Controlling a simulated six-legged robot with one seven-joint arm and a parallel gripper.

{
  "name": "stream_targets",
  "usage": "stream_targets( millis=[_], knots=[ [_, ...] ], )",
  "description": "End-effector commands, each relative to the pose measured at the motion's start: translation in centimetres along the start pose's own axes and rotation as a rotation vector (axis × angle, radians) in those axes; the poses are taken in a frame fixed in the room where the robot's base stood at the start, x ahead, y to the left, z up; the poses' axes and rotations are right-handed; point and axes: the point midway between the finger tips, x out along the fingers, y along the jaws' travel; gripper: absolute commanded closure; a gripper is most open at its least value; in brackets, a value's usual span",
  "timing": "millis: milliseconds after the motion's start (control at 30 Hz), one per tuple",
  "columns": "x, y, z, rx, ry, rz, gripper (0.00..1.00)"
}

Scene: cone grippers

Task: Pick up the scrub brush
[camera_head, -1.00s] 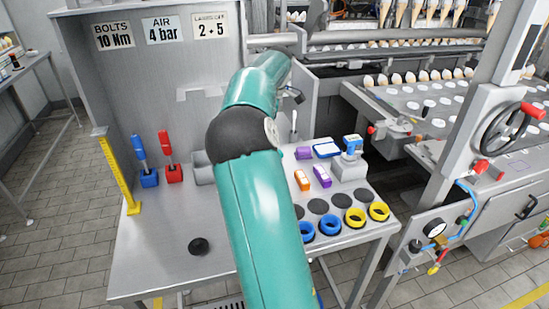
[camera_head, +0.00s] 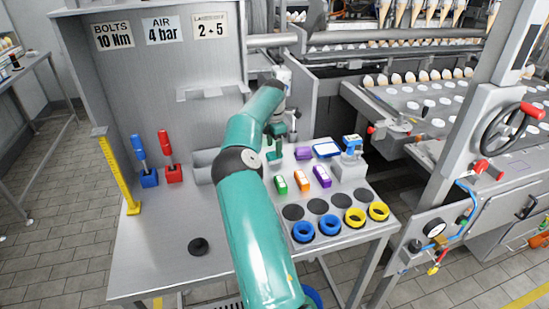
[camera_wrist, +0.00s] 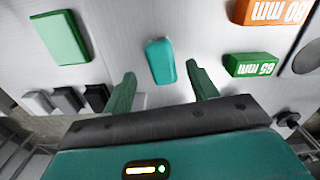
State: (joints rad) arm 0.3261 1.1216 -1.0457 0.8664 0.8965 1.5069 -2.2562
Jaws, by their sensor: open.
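A teal block with rounded corners (camera_wrist: 160,62), which I take for the scrub brush, lies on the grey metal tabletop in the wrist view. No bristles show. My gripper (camera_wrist: 162,76) is open and empty, with one green finger on each side of the block's near end in the picture. I cannot tell how high the fingertips are above it. In the head view my gripper (camera_head: 274,154) hangs over the back part of the workbench (camera_head: 175,260), and I cannot make out the brush clearly there.
Purple boxes (camera_head: 322,176), blue rings (camera_head: 329,224) and yellow rings (camera_head: 378,211) stand right. The bench's left front is mostly clear.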

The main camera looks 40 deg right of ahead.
Motion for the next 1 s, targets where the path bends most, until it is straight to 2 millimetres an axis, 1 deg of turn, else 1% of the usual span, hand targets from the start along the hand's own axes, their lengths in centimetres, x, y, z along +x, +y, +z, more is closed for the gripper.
stream_targets(
  millis=[33,100,233,300,500,567,600,667,700,767,1000],
  knots=[
    [1.1,-0.2,0.0,0.001,-0.002,-0.006,0.42],
    [2.2,-0.4,-0.1,0.002,-0.002,-0.006,0.42],
    [3.7,-0.4,0.0,0.001,-0.001,-0.004,0.42],
    [4.0,-0.3,0.0,0.002,0.000,-0.002,0.42],
    [4.0,-0.3,0.0,0.001,0.000,0.000,0.42],
    [4.0,-0.3,0.0,0.001,0.000,0.000,0.52],
    [4.0,-0.3,0.0,0.002,0.000,0.000,0.59],
    [4.0,-0.3,0.0,0.002,0.000,-0.001,0.71],
    [4.0,-0.3,0.0,0.002,0.000,-0.001,0.79],
    [4.0,-0.3,0.0,0.002,0.000,-0.001,0.91],
    [4.0,-0.3,0.0,0.002,0.000,-0.001,0.91]
  ],
)
